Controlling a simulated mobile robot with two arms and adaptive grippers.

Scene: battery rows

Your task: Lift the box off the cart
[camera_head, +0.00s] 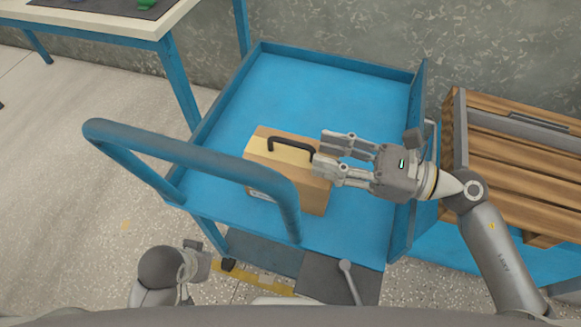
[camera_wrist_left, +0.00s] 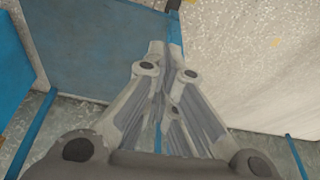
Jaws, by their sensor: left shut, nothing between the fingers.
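The box (camera_head: 311,196) is tan with a yellow top and a dark handle (camera_head: 292,145). It sits on the blue cart (camera_head: 350,90), behind the cart's push bar, which hides part of its front. My right gripper (camera_head: 321,153) reaches in from the right at the right end of the box top. Its fingers are apart, with their tips close to the handle's right end; I cannot tell whether they touch it. My left gripper is low at the left, outside the cart, mostly hidden in the head view. In the left wrist view the left gripper (camera_wrist_left: 166,52) is shut and empty.
The blue push bar (camera_head: 190,152) rises at the cart's near left. Wooden slatted crates (camera_head: 510,160) stand to the right. A white-topped table (camera_head: 90,24) with blue legs is at the upper left. The cart deck behind the box is clear.

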